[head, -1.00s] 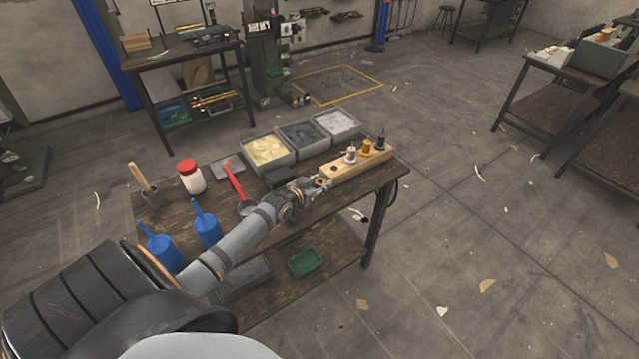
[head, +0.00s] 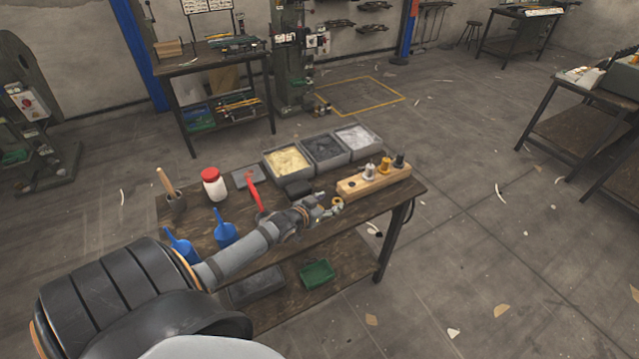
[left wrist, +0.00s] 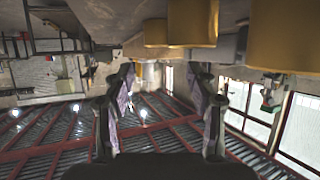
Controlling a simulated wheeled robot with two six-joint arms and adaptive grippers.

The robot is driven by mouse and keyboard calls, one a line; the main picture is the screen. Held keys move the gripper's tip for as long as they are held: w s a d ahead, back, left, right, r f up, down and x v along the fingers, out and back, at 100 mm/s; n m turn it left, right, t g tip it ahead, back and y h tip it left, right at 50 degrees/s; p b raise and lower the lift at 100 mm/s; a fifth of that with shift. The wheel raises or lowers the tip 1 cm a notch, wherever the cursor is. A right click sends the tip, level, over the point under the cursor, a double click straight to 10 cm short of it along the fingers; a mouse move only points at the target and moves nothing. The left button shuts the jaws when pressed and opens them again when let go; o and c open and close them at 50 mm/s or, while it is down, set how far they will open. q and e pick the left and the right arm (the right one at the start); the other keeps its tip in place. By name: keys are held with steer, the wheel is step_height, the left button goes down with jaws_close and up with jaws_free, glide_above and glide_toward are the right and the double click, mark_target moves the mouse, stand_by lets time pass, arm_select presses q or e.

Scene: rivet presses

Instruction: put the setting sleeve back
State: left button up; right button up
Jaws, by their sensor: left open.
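My left gripper (head: 326,209) is open, just in front of the left end of a wooden block (head: 352,188) on the bench. A small brass-coloured ring-shaped piece (head: 337,204) shows by its fingertips; whether they touch, I cannot tell. Silver (head: 369,171), gold (head: 384,166) and black (head: 399,161) fittings stand upright in a row on the block. Which piece is the setting sleeve, I cannot tell. In the left wrist view the fingers (left wrist: 163,98) are apart with nothing seen between them. My right gripper is not in view.
Behind the block stand bins of yellow (head: 286,159), dark and pale material. Left on the bench are a red-handled tool (head: 253,189), a red-lidded jar (head: 214,184), blue bottles (head: 225,230) and a mallet (head: 171,195). A green tray (head: 317,273) is on the lower shelf.

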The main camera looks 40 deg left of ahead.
arm_select(q)
steer(key=p+v, duration=0.5)
steer(key=v, duration=0.2)
steer(key=shift+r, duration=0.3)
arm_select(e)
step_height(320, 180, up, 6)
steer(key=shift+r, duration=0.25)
arm_select(q)
steer(key=shift+d, duration=0.1)
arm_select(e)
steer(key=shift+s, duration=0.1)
